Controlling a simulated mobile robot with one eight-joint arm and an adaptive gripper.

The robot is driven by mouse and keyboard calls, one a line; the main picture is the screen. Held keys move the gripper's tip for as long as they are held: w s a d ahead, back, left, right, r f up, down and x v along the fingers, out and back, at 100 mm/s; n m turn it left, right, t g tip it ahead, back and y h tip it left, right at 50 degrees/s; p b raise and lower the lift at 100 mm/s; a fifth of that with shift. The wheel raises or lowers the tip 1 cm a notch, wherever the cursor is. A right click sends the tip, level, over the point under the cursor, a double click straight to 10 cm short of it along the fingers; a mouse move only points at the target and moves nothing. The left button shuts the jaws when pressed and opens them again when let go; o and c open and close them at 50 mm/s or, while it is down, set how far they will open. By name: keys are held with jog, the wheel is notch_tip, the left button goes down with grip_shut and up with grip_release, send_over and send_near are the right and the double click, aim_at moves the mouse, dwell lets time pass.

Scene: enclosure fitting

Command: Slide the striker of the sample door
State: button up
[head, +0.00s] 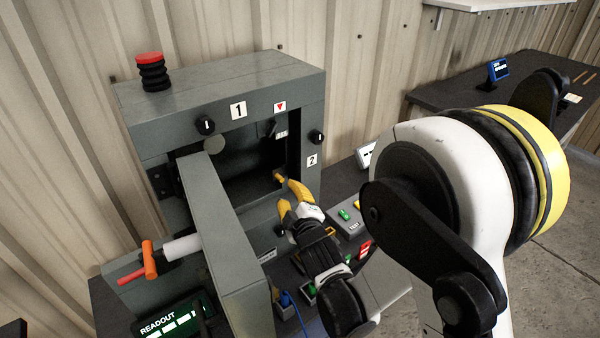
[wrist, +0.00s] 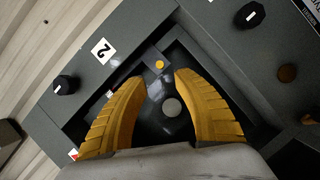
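The sample door (head: 232,235) is a thick grey slab standing open, swung out from a grey enclosure (head: 225,85). A small grey block with a yellow dot (wrist: 159,65) sits at the opening's edge in the wrist view, near the "2" label; it may be the striker, but I cannot tell for certain. My gripper (wrist: 160,77) has its yellow fingers apart, with their tips just short of this block. In the head view my gripper (head: 280,192) is at the right side of the opening. No thing is visibly held; contact with the block cannot be told.
Black knobs (head: 205,125) and number labels (head: 239,110) are on the enclosure front. A red-topped stack (head: 151,72) stands on its roof. An orange handle (head: 149,260) juts out left of the door. A green readout (head: 172,322) and a grey button box (head: 346,217) are nearby.

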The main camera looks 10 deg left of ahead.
aim_at(281, 178)
jog(key=b+x, duration=0.1)
jog(key=x, duration=0.8)
jog(key=shift+f+b, duration=0.1)
jog(key=shift+b, duration=0.25)
jog(key=shift+w+a, duration=0.2)
jog(key=shift+w, duration=0.1)
jog(key=shift+c, duration=0.4)
grip_shut()
